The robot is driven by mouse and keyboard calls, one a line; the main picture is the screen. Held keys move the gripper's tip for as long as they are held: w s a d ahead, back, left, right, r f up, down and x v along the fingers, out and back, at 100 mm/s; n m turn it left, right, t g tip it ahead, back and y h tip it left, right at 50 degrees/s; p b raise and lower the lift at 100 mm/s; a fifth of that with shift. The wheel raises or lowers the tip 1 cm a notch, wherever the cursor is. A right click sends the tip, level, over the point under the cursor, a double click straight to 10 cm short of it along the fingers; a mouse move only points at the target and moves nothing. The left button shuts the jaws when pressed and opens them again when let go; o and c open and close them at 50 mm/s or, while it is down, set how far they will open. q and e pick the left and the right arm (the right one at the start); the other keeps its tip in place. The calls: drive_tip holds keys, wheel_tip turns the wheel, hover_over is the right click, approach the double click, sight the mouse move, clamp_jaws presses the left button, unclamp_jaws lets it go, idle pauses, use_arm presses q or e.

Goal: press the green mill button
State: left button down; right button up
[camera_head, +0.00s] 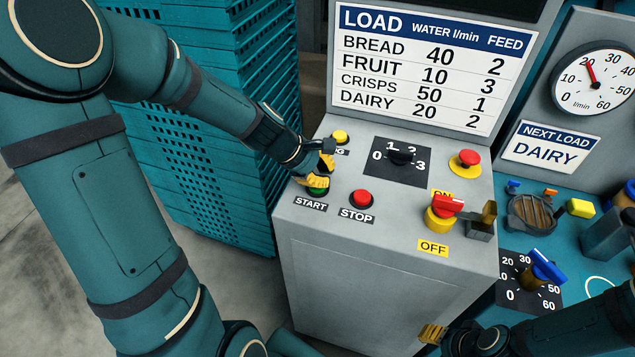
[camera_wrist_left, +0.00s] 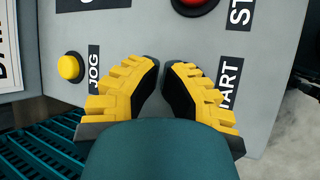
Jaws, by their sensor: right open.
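The green START button (camera_head: 318,191) sits on the grey control console (camera_head: 300,235), mostly hidden under my left gripper (camera_head: 322,174). My left fingertips are right over or against the button; contact is not clear. In the left wrist view the yellow fingers of my left gripper (camera_wrist_left: 161,66) are close together with a narrow gap and nothing seen between them. The green button is hidden there, beside the START label (camera_wrist_left: 230,83). My right gripper (camera_head: 432,333) is open, low at the front of the console and partly out of sight.
The yellow JOG button (camera_head: 340,136) and red STOP button (camera_head: 362,198) are close by. A rotary dial (camera_head: 401,157), red emergency stop (camera_head: 469,158) and red-yellow ON/OFF switch (camera_head: 441,213) share the console. Teal crates (camera_head: 205,120) are stacked to the left.

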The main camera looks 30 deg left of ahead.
use_arm(q)
drive_tip(key=shift+r+p, duration=0.85)
drive_tip(key=shift+r, duration=0.1)
wheel_tip(320, 180, up, 5)
drive_tip(key=p, duration=0.4)
drive_tip(key=shift+p, duration=0.35)
idle(0.4)
